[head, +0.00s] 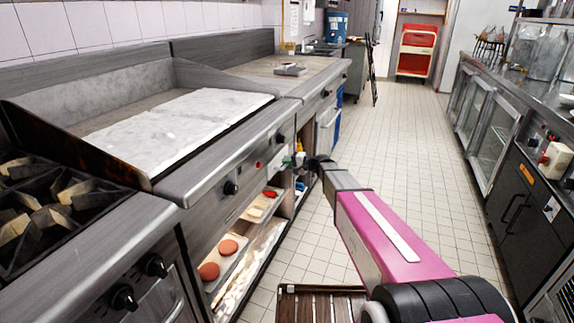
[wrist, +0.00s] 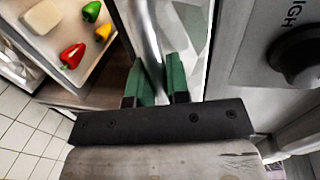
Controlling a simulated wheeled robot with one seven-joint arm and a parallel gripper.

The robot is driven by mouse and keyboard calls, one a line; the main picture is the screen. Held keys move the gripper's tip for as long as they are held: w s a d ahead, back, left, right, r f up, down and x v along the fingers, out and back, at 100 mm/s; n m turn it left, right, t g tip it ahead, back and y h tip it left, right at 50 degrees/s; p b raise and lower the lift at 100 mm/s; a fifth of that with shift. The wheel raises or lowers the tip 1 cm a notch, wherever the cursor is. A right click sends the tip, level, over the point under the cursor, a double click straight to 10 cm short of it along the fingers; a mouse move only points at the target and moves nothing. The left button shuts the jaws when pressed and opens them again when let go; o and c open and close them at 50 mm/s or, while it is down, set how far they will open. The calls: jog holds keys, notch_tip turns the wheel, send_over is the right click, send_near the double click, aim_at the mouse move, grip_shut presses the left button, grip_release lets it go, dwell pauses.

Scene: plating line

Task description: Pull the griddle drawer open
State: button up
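The griddle (head: 170,120) stands at the left in the head view, with knobs along its front. My gripper (head: 303,163) is at its front face, small and partly hidden by my arm. In the wrist view, the green fingers of my gripper (wrist: 161,84) are close together, one on each side of a silver bar handle (wrist: 147,40). The bar fills the narrow gap between them. A pale, glossy drawer front (wrist: 190,35) shows beside the bar. How far the drawer stands out is not clear.
Below the griddle are open shelves with patties (head: 228,247) and peppers (wrist: 72,56). A black knob (wrist: 297,52) is close on the right in the wrist view. A counter with glass-doored cabinets (head: 487,125) lines the right. The tiled floor (head: 400,150) between is clear.

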grip_shut()
jog(key=f+v, duration=0.3)
jog(key=v, duration=1.1)
jog(key=d+f+v, duration=0.1)
jog(key=f+v, duration=0.2)
jog(key=v, duration=1.2)
jog(key=shift+s+d, duration=0.2)
jog(key=shift+f, duration=0.1)
jog(key=o, duration=0.6)
grip_release()
jog(key=shift+d, duration=0.1)
jog(key=v, duration=1)
jog(key=shift+s+d, duration=0.1)
jog(key=shift+d, duration=0.15)
